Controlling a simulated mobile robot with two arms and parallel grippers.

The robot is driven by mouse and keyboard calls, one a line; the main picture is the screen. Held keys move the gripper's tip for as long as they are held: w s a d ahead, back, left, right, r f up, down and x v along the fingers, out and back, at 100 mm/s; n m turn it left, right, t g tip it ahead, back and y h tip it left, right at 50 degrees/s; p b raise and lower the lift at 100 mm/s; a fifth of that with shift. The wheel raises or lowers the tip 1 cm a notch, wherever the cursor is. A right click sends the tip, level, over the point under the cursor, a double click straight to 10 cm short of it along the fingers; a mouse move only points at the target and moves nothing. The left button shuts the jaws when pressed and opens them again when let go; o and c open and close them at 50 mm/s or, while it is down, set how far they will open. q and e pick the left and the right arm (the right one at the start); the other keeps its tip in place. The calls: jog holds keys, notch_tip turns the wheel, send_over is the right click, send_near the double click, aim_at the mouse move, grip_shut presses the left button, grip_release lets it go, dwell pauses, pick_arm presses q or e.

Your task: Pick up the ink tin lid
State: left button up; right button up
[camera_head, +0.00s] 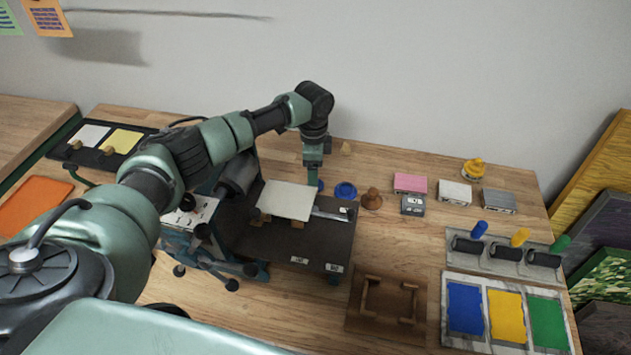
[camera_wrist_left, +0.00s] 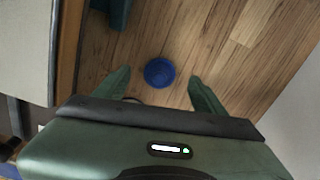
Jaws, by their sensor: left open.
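A round blue disc-like piece (camera_head: 345,190) lies on the wooden table just right of my left gripper in the head view. A smaller blue patch (camera_head: 320,185) shows beside the gripper, partly hidden by it. I cannot tell for certain which is the ink tin lid. In the left wrist view one round blue lid (camera_wrist_left: 159,72) lies flat on the wood, centred between the fingers and slightly beyond their tips. My left gripper (camera_head: 312,178) points down and is open and empty; both fingers show in the left wrist view (camera_wrist_left: 160,82). My right gripper is in neither view.
A press with a dark bed (camera_head: 325,238) and a pale sheet (camera_head: 286,200) stands close in front of the gripper. A brown knob (camera_head: 371,199) and small blocks lie to the right. Rollers and an ink tray (camera_head: 505,285) are farther right. The wall is behind.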

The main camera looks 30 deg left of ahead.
pick_arm(q)
jog(key=shift+f, duration=1.55)
jog(key=c, duration=1.4)
jog(key=shift+r, duration=0.15)
